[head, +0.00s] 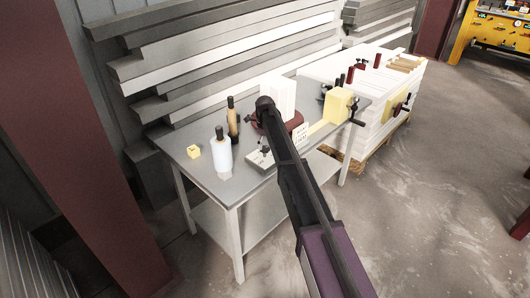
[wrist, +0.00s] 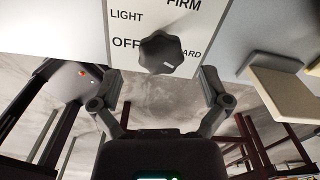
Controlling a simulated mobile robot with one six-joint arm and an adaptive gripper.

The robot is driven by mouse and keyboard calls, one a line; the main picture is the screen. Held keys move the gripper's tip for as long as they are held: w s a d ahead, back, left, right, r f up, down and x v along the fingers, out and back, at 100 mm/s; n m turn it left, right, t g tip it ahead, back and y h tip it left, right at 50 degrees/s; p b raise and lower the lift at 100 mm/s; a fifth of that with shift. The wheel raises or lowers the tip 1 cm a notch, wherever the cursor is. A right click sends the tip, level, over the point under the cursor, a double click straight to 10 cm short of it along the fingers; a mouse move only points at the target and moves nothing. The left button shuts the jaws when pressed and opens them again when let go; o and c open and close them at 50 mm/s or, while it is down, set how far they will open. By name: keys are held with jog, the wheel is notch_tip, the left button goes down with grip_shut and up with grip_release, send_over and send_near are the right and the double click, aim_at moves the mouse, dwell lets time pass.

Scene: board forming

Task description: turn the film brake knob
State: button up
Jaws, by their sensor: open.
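The film brake knob (wrist: 162,53) is black and lobed, on a white dial plate (wrist: 147,18) in the wrist view. The plate reads LIGHT, FIRM and OFF, with a partly covered word ending in ARD. A small pale mark shows on the knob's lower right edge. My gripper (wrist: 157,74) is open and empty, with one finger on each side of the knob and visible gaps between. I cannot tell whether the fingertips reach the knob's depth. In the head view my arm covers the middle of the table, and I cannot make out the knob there.
White boards (head: 385,95) are stacked to the right. Open concrete floor (head: 440,180) lies in front.

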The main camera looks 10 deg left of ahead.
jog(key=shift+f+b, duration=0.85)
jog(key=shift+f, duration=0.3)
jog(key=c, duration=1.1)
